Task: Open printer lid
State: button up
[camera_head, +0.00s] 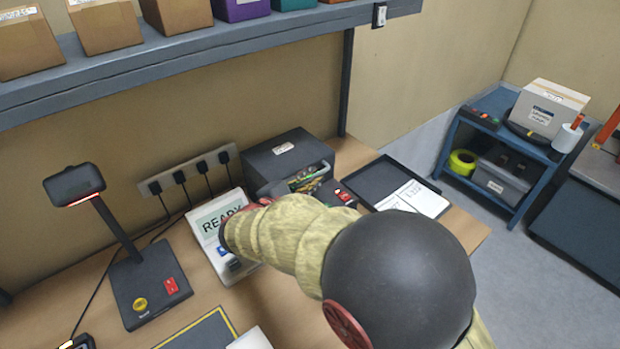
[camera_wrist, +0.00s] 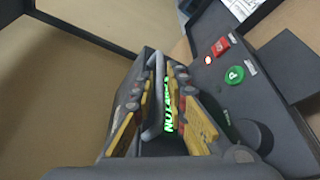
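The printer (camera_head: 289,160) is a dark grey box with a white label on top, at the back of the bench in the head view. Its lid looks down, but my gripper partly hides the front. My gripper (camera_head: 312,178) is at the printer's front right side. In the wrist view my gripper (camera_wrist: 160,84) has its two yellow-and-grey fingers apart, one on each side of a dark upright piece with a pale edge (camera_wrist: 158,70). I cannot tell whether they touch it. Green lettering shows between the fingers. A panel (camera_wrist: 262,110) with a red switch and a green button is at right.
A white device reading READY (camera_head: 213,226) stands left of the printer, partly behind my arm. A black tray (camera_head: 377,180) with a white sheet lies to the right. A scanner stand (camera_head: 146,284) is at left. A shelf (camera_head: 170,62) with boxes hangs above.

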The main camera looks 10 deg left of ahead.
grip_shut()
dwell(0.4)
jog(key=shift+r, duration=0.1)
